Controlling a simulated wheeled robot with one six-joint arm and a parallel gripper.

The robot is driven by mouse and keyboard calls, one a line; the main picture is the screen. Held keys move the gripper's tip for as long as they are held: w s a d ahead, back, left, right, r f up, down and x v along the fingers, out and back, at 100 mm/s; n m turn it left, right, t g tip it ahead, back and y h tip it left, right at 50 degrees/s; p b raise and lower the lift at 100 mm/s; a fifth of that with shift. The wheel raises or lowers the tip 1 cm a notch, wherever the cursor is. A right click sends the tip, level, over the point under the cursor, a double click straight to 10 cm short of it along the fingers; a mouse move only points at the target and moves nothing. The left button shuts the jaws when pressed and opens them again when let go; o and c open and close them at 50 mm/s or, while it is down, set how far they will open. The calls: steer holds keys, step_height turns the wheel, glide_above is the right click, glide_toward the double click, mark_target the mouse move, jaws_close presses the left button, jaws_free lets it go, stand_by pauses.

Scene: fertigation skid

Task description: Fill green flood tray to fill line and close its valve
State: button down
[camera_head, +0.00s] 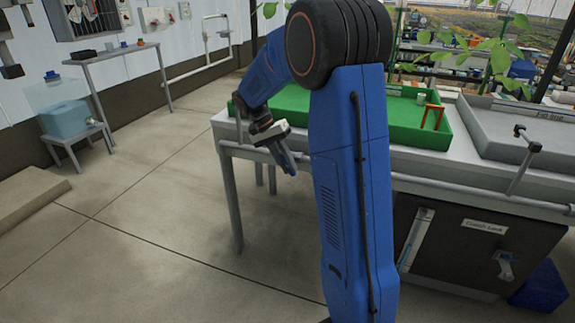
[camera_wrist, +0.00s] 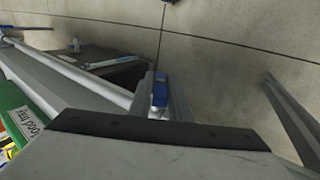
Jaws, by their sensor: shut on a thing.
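The green flood tray (camera_head: 455,128) sits on the bench, partly hidden behind my arm. A small orange-red stand and a light cup are inside it; I cannot make out the water level or fill line. Its green wall and white label (camera_wrist: 27,125) show at the left of the wrist view. My gripper (camera_head: 288,168) is at the bench's front edge, left of my arm. In the wrist view my gripper (camera_wrist: 162,98) is shut on a blue valve handle (camera_wrist: 160,88) beside the pale pipe. I cannot tell whether the valve is open.
A grey tray (camera_head: 490,143) stands to the right, with a dark lever valve (camera_head: 530,146) in front. A dark labelled cabinet (camera_head: 470,250) and a blue bin (camera_head: 541,288) are below. A teal tank (camera_head: 66,119) stands at the left wall. The floor between is clear.

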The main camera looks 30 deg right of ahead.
steer(key=shift+g+h, duration=0.4)
stand_by(0.3)
steer(key=c, duration=1.7)
jaws_free()
steer(key=shift+w+a, duration=0.1)
steer(key=v, duration=1.7)
steer(key=shift+w+a, duration=0.2)
steer(key=shift+w, duration=0.05)
